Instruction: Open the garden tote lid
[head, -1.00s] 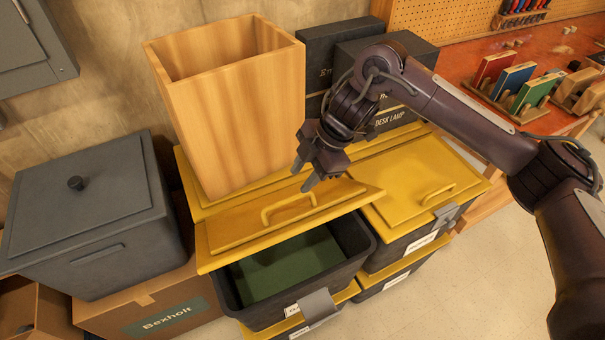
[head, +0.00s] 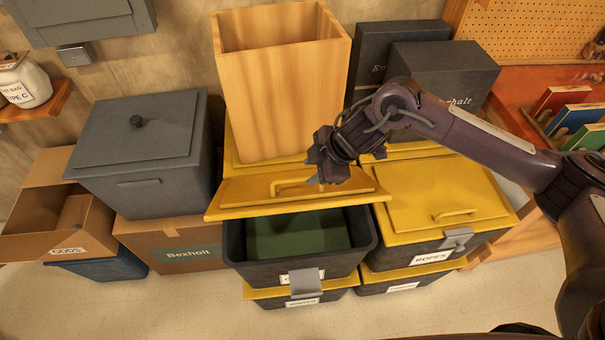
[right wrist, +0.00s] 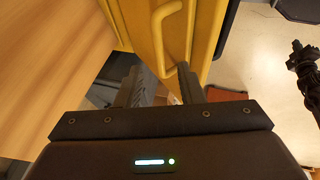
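The garden tote (head: 236,262) is a dark tub with a grey front latch (head: 304,283) and a partly hidden label. Its yellow lid (head: 235,192) is raised at the front and tilted, so the green inside (head: 300,235) shows. The lid's handle (head: 290,184) also shows in the right wrist view (right wrist: 158,25). My right gripper (head: 318,172) is over the lid at the handle's right end. Its fingers (right wrist: 160,85) are apart with nothing between them; contact with the lid is unclear. A dark jointed shape in the wrist view looks like my left gripper (right wrist: 298,50).
A tall wooden planter (head: 285,95) stands right behind the lid. A closed yellow-lidded tote (head: 430,190) is at right, a grey lidded bin (head: 140,150) at left. Dark boxes (head: 440,80) stand behind. The floor (head: 190,310) in front is clear.

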